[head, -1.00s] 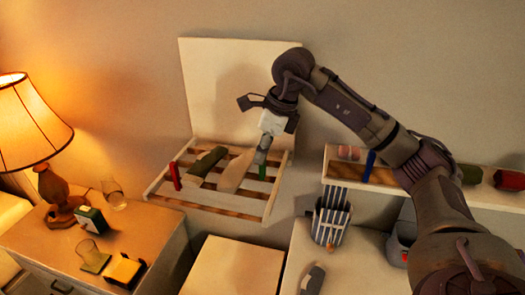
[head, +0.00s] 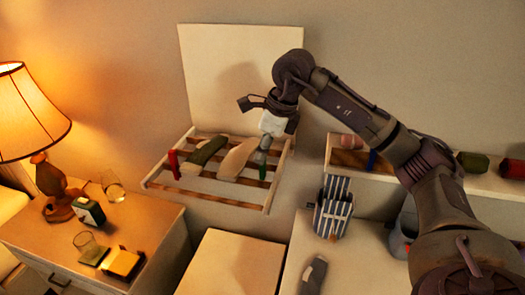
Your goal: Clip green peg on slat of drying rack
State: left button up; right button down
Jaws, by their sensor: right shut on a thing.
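The drying rack (head: 213,201) has a white frame with brown slats and juts from the wall. My right gripper (head: 265,150) reaches down over its right side. It is shut on the green peg (head: 263,171), which hangs upright at the right-hand slats. The fingertips partly hide the peg's top, and I cannot tell whether its jaws are around a slat. A red peg (head: 174,164) stands at the rack's left end. An olive sock (head: 208,151) and a beige sock (head: 238,159) lie across the slats, the beige one just left of the green peg. My left gripper is out of view.
A lamp (head: 30,115) and small items stand on the nightstand (head: 150,232) at left.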

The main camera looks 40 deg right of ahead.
aim_at(263, 181)
jog(key=shift+f+b, duration=2.3)
jog(key=shift+f, duration=0.65)
jog(key=c, duration=1)
grip_release()
jog(key=shift+r, duration=0.2)
jog(key=v, duration=1.1)
jog(key=shift+s+d+r, duration=0.1)
jog(key=shift+r, duration=0.25)
